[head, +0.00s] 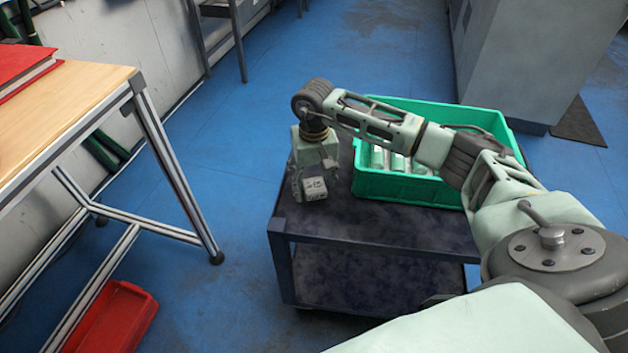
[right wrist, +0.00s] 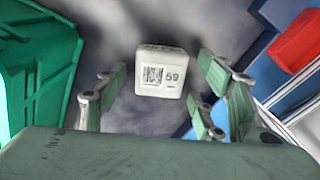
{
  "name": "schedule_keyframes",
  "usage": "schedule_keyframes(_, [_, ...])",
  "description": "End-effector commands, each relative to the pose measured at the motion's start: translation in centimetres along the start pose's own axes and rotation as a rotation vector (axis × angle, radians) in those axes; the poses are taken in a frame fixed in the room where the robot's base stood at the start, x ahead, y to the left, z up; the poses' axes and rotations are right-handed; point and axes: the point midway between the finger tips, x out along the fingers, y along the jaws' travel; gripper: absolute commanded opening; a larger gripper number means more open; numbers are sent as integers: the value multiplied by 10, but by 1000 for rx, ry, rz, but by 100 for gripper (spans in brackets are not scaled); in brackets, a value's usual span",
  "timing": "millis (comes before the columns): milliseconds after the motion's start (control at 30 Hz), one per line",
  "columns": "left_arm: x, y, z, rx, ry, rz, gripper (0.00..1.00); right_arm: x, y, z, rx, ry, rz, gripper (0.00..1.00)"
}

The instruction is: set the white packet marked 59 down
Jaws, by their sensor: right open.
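The white packet marked 59 (right wrist: 161,74) shows its barcode and number in the right wrist view, between the fingers of my right gripper (right wrist: 163,85). There is a gap on both sides of it, and the fingers are open. In the head view the packet (head: 315,188) is at the left end of the dark cart top (head: 400,218), under my right gripper (head: 314,180). It looks to rest on the cart top, left of the green crate. Its underside is hidden. My left gripper is not in view.
A green crate (head: 405,190) with several pale packets inside stands on the cart, partly behind my right arm. A wooden-topped table (head: 60,115) is at the left, with a red bin (head: 112,318) on the floor below. The cart's front area is clear.

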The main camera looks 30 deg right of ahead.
Motion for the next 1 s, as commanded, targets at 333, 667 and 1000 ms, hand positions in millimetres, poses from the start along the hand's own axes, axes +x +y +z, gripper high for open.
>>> schedule_keyframes(333, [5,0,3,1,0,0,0,-9,0,-1,0,3,-1,62])
schedule_keyframes(667, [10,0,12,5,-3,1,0,-81,0,-1,-1,5,-1,62])
schedule_keyframes(1000, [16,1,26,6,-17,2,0,-121,0,0,1,1,0,62])
